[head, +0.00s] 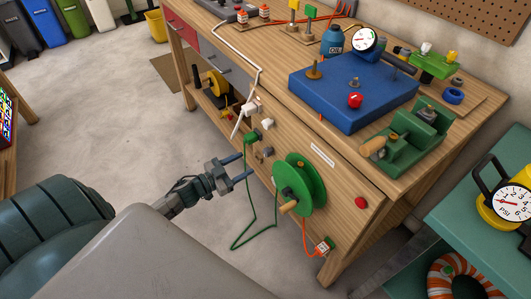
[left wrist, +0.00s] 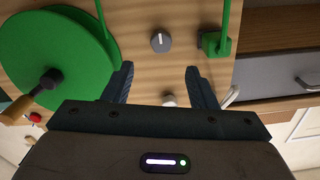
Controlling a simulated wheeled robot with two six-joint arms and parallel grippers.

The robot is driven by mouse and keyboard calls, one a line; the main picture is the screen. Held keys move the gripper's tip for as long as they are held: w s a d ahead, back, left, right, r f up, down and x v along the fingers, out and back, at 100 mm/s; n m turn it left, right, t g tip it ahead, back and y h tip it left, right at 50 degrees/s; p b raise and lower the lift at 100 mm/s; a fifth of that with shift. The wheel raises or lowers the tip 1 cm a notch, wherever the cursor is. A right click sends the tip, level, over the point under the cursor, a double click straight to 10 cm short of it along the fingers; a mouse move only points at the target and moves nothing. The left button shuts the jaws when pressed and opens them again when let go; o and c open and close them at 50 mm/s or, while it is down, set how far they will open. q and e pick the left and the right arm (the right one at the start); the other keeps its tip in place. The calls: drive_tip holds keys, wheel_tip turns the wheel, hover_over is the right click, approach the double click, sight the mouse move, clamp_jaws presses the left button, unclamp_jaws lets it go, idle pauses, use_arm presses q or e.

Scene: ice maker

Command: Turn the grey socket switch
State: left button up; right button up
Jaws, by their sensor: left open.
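The grey switch is a round knob with a white pointer line. It sits on the wooden bench front, between the green reel and the green plug, and shows in the left wrist view (left wrist: 161,41) and small in the head view (head: 268,151). My left gripper (head: 246,166) is open and empty in front of the bench panel. In the left wrist view its two fingers (left wrist: 159,68) point at the panel, with the knob just beyond and between the tips. No contact shows. My right gripper is not in view.
The green reel (head: 304,183) with its wooden handle juts out beside the gripper. The green plug (head: 252,136) and its hanging cable are close by, with a white plug (head: 250,108) above. A blue box (head: 345,95) stands on the bench top.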

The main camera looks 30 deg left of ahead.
sight(265, 153)
use_arm(q)
drive_tip(key=x, duration=0.7)
drive_tip(key=shift+w+p, duration=0.2)
drive_tip(key=shift+p, duration=0.1)
drive_tip(key=shift+w+d+f, duration=0.1)
drive_tip(key=shift+w+d, duration=0.05)
drive_tip(key=shift+w, duration=0.35)
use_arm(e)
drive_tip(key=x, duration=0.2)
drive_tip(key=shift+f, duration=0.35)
use_arm(q)
drive_tip(key=c, duration=1)
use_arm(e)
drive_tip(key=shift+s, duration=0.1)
